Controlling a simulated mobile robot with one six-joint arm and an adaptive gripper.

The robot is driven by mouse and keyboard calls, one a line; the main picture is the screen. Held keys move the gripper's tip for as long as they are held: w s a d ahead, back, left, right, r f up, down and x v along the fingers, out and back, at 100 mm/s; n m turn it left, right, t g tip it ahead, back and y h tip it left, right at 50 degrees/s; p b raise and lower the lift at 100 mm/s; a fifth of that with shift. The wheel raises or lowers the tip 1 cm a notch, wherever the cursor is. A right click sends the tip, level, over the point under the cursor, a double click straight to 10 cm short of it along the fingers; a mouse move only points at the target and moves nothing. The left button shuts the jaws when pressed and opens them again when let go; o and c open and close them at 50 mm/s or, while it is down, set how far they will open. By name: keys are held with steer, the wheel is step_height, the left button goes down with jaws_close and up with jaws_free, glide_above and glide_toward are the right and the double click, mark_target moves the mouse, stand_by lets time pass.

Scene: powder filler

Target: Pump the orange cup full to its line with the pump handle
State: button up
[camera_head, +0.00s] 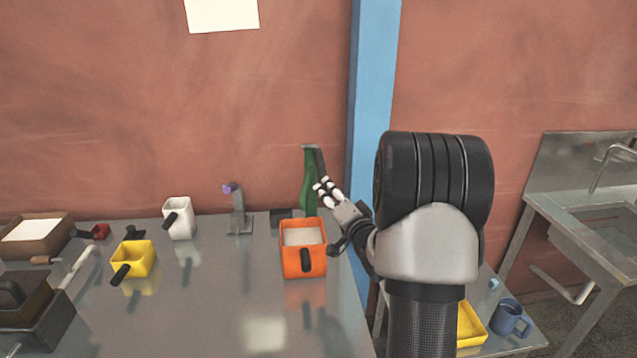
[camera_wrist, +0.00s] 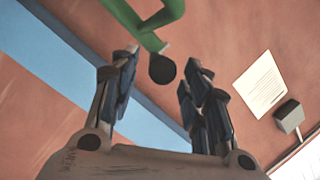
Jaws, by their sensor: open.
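The orange cup (camera_head: 291,263) stands on the metal table with its black handle toward me and pale powder inside, close below the rim. I cannot make out its line. The green pump (camera_head: 308,180) stands behind the cup, with a dark pump handle (camera_head: 319,158) at its top. My gripper (camera_head: 326,186) is beside the pump, to the right of and above the cup. In the wrist view the green pump (camera_wrist: 150,12) is beyond the fingers. A dark rounded handle end (camera_wrist: 162,69) shows between the two open fingers; I cannot tell whether they touch it.
A yellow cup (camera_head: 140,257) and a white cup (camera_head: 180,220) stand to the left. A blue post (camera_head: 371,100) rises behind my arm. A blue mug (camera_head: 509,319) and a sink (camera_head: 590,215) are at the right.

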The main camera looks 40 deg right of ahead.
mark_target(321, 168)
steer(key=b+x, duration=0.1)
steer(key=x, duration=0.7)
steer(key=shift+w+d, duration=0.15)
steer(key=shift+w, duration=0.15)
steer(key=shift+c, duration=0.6)
jaws_close()
